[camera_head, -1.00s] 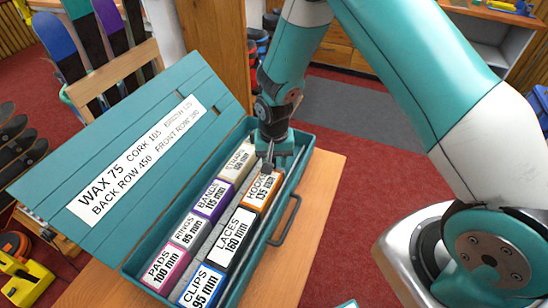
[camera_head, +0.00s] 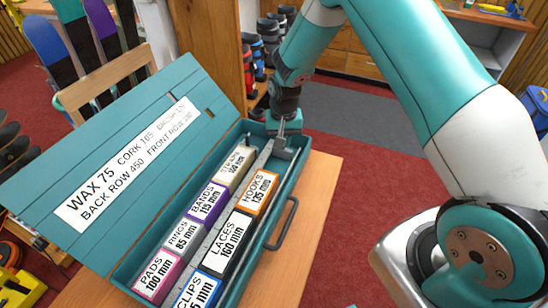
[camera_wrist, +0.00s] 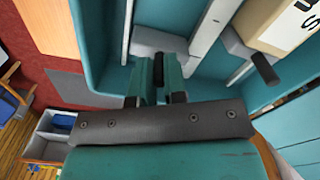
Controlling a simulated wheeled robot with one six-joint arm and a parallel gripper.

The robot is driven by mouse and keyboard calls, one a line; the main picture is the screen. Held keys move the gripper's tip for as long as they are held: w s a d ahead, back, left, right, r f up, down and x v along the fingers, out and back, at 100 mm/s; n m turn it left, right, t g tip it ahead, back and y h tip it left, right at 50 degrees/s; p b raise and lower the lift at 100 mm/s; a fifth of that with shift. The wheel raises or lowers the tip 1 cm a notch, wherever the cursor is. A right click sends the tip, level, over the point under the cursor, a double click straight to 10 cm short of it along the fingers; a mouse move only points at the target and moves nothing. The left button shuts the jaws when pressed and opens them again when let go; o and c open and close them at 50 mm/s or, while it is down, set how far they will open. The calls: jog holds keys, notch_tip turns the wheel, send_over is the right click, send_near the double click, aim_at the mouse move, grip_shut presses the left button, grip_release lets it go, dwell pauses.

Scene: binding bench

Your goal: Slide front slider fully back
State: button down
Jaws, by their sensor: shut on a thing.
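The teal box (camera_head: 291,181) lies open on the bench with two rows of labelled boxes. The front slider, a grey block (camera_head: 281,154), is in the front row near the box's far end. In the wrist view its grey body (camera_wrist: 150,42) shows, with a dark peg between my fingers. My gripper (camera_head: 283,134) is shut on this peg; it also shows in the wrist view (camera_wrist: 159,80). A clear gap lies between the slider and the orange HOOKS box (camera_head: 257,190). A second dark peg (camera_wrist: 265,68) stands on the back-row slider beside a pale box.
The front row also holds the LACES box (camera_head: 228,240) and the CLIPS box (camera_head: 198,291). The back row holds several boxes, with TSHAPE-like lettering unclear on the farthest (camera_head: 235,163). The raised lid (camera_head: 60,170) is on the left; a handle (camera_head: 284,225) sticks out right.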

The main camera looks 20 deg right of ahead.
jog(key=shift+w+d+r, duration=0.1)
jog(key=shift+w+d, duration=0.6)
jog(key=shift+w, duration=0.1)
jog(key=c, duration=1.2)
grip_release()
jog(key=shift+d, duration=0.1)
jog(key=shift+o, duration=0.2)
notch_tip(320, 180, up, 17)
jog(key=b, duration=0.3)
jog(key=shift+r, duration=0.15)
jog(key=shift+s, duration=0.1)
